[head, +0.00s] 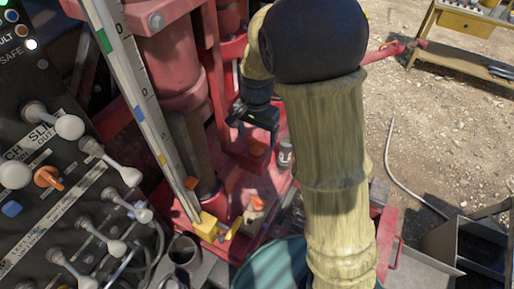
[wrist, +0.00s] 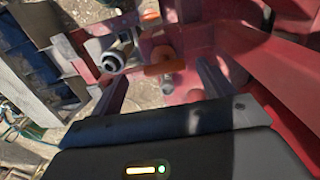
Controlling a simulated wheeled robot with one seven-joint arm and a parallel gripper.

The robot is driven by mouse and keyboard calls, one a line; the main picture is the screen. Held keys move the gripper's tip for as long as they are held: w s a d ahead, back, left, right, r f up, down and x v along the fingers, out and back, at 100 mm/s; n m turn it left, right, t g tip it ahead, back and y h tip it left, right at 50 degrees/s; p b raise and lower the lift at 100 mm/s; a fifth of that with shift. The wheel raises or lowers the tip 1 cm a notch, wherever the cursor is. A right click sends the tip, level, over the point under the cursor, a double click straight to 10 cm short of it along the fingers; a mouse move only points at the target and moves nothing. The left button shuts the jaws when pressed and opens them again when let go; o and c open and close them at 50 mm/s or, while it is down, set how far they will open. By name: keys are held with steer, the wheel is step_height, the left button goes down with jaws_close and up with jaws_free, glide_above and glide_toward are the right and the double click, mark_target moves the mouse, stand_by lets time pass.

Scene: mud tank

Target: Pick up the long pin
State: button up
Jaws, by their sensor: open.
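My gripper (head: 254,124) is open and points down over the red frame in the head view. In the wrist view its two fingers stand apart (wrist: 161,74), with nothing held between them. An orange piece (wrist: 164,60) shows between and beyond the fingertips, with a thin reddish bar running left from it. It may be the head of the long pin, but I cannot tell for sure. No pin shaft shows clearly.
A grey cylinder with a pale ring (head: 285,153) stands close to the right of the orange piece. A yellow block (head: 206,227) lies lower left. A lever panel (head: 70,190) and red column (head: 170,60) rise at left. Open gravel (head: 440,130) lies at right.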

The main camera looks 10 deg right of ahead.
mark_target(257, 141)
steer(key=f+p, duration=0.1)
steer(key=f, duration=0.1)
steer(key=w+f+p, duration=0.1)
steer(key=f, duration=0.1)
steer(key=shift+d+p, duration=0.1)
steer(key=shift+p, duration=0.2)
steer(key=shift+f, duration=0.6)
steer(key=shift+c, duration=0.2)
steer(key=c, duration=1.1)
